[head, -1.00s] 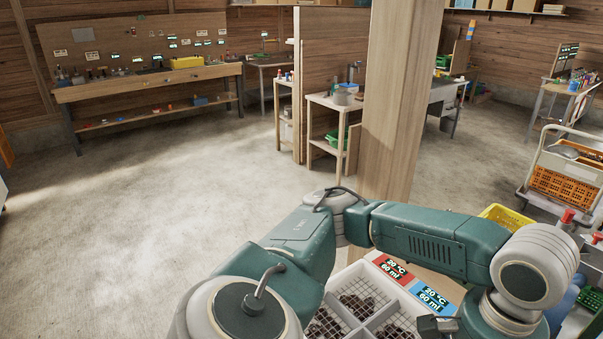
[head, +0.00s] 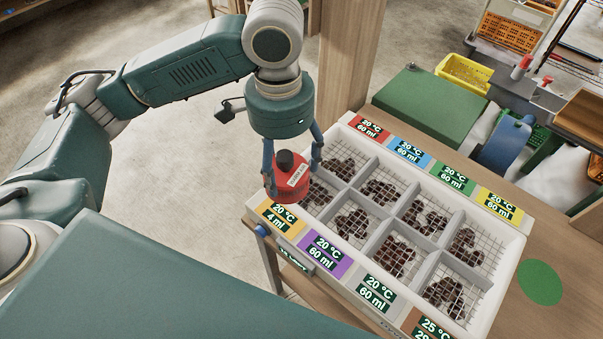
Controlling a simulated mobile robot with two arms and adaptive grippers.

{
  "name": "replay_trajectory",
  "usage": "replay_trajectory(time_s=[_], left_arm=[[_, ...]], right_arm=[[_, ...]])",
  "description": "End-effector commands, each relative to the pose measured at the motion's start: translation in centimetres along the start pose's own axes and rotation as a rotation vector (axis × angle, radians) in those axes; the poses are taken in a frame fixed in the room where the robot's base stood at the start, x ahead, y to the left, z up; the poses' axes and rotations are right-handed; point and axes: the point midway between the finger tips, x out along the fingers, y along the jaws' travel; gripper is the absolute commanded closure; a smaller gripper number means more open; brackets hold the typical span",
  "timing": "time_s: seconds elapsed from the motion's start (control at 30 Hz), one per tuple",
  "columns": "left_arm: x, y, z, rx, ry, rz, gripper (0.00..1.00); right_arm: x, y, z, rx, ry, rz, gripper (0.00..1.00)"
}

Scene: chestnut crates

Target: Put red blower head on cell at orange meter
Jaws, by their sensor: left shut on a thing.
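My left gripper (head: 293,170) is shut on the red blower head (head: 288,190), a red body with a black knob and a white label. It is held upright at the left corner of the white crate (head: 512,262). In the picture it overlaps the cell (head: 319,196) behind the orange meter (head: 281,217), hiding part of it; I cannot tell whether it touches the crate. The orange meter reads 20 °C, 4 ml. Chestnuts lie on wire mesh in the cells. My right gripper is not in view.
Purple (head: 327,256), grey (head: 376,291) and brown (head: 430,325) meters continue along the near rim. Red (head: 369,129), blue (head: 409,152), green (head: 452,179) and yellow (head: 498,205) meters line the far rim. A wooden post (head: 345,60) stands behind. A green disc (head: 540,282) lies right on the table.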

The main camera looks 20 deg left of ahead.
Motion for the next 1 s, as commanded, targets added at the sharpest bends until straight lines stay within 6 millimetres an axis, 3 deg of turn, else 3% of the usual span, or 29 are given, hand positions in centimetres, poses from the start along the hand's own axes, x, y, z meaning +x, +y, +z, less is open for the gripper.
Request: replay_trajectory(time_s=[0.13, 0.33, 0.6, 0.87, 1.0], left_arm=[[-1.3, -0.6, -2.5, 0.352, 0.006, 0.000, 0.69], [-2.6, -1.4, -5.5, 0.836, 0.005, -0.002, 0.69], [-4.2, -2.2, -8.7, 1.434, -0.001, 0.002, 0.69], [-4.8, -2.5, -10.0, 1.725, -0.008, 0.008, 0.69], [-3.0, -2.5, -10.0, 1.758, -0.008, 0.015, 0.69]], right_arm=[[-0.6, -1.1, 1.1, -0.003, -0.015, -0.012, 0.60], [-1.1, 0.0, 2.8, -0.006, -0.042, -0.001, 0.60], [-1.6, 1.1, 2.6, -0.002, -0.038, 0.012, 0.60], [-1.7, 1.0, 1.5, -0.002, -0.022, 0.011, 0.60], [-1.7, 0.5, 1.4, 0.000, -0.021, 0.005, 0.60]])
